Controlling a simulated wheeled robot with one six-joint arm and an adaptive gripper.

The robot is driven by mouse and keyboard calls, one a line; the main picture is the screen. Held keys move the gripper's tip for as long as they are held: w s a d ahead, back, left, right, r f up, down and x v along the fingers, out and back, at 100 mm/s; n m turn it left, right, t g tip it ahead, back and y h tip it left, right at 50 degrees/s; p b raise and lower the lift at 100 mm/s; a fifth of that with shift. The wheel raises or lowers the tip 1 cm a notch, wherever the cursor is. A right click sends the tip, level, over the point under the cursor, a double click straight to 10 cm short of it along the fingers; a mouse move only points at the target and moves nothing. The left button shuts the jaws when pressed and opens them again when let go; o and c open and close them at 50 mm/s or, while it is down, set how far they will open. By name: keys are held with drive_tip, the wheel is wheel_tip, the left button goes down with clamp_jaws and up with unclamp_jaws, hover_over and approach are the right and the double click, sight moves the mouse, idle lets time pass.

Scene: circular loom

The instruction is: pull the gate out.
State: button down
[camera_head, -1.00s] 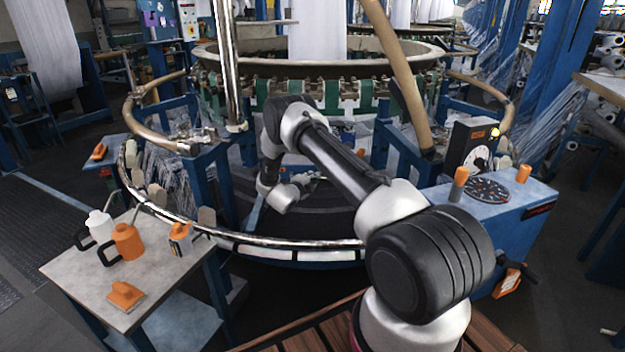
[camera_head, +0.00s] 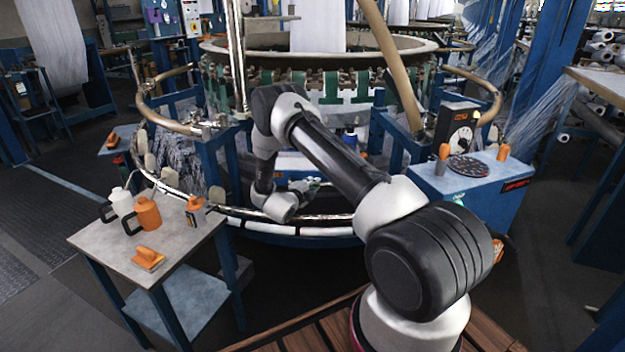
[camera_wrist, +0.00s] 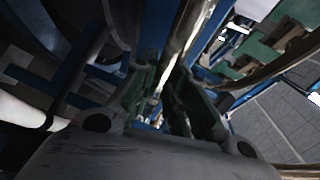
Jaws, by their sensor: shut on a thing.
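My gripper (camera_head: 312,184) shows small in the head view, just above and behind the front of the loom's ring, partly hidden by my wrist. In the wrist view my gripper (camera_wrist: 165,75) has its two green-grey fingers drawn close together. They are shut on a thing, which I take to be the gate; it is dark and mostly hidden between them. A shiny metal bar (camera_wrist: 190,35) runs away just beyond the fingertips; I cannot tell whether it belongs to the gate.
The chrome front rail (camera_head: 300,217) curves between me and the loom. A side table (camera_head: 100,240) with bottles stands at left. A blue cabinet (camera_head: 490,212) with a dial stands at right.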

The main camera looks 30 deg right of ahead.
drive_tip(key=s+a, duration=0.6)
drive_tip(key=s, duration=0.5)
drive_tip(key=s+a, duration=0.6)
drive_tip(key=s, duration=0.5)
drive_tip(key=shift+s+a, duration=0.25)
drive_tip(key=shift+a, duration=0.15)
drive_tip(key=c, duration=1.4)
unclamp_jaws()
drive_tip(key=shift+a, duration=0.1)
drive_tip(key=v, duration=1.2)
drive_tip(key=shift+s, duration=0.1)
